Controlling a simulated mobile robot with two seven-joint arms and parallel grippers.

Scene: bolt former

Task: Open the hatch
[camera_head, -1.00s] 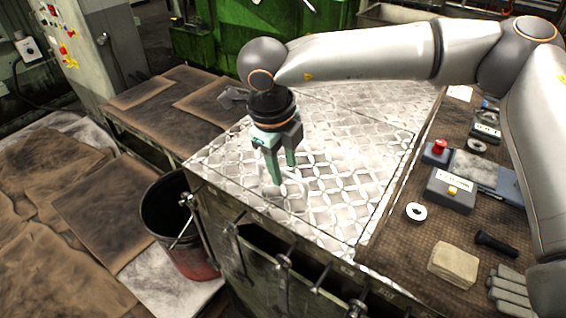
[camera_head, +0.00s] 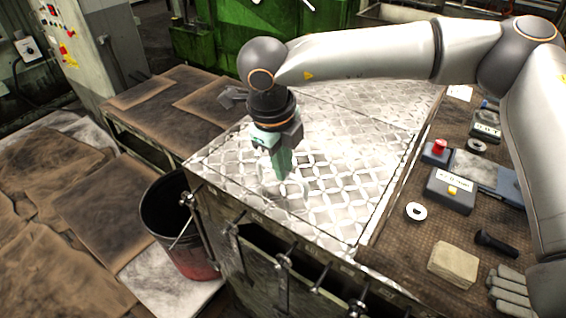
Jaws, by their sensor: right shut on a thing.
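The hatch (camera_head: 345,190) is a bright metal plate with a raised lattice pattern, lying flat and closed on top of the machine. My right gripper (camera_head: 280,178) points down at the hatch's near left part, its green fingers closed together. It is shut on a small pale handle (camera_head: 297,190) that stands on the plate; the fingers hide most of the handle. My left gripper is not in view.
A workbench on the right holds a box with a red button (camera_head: 439,147), a box with a yellow button (camera_head: 451,190), a white ring (camera_head: 416,211), a block (camera_head: 453,264) and gloves. A dark bucket (camera_head: 165,215) stands left of the machine.

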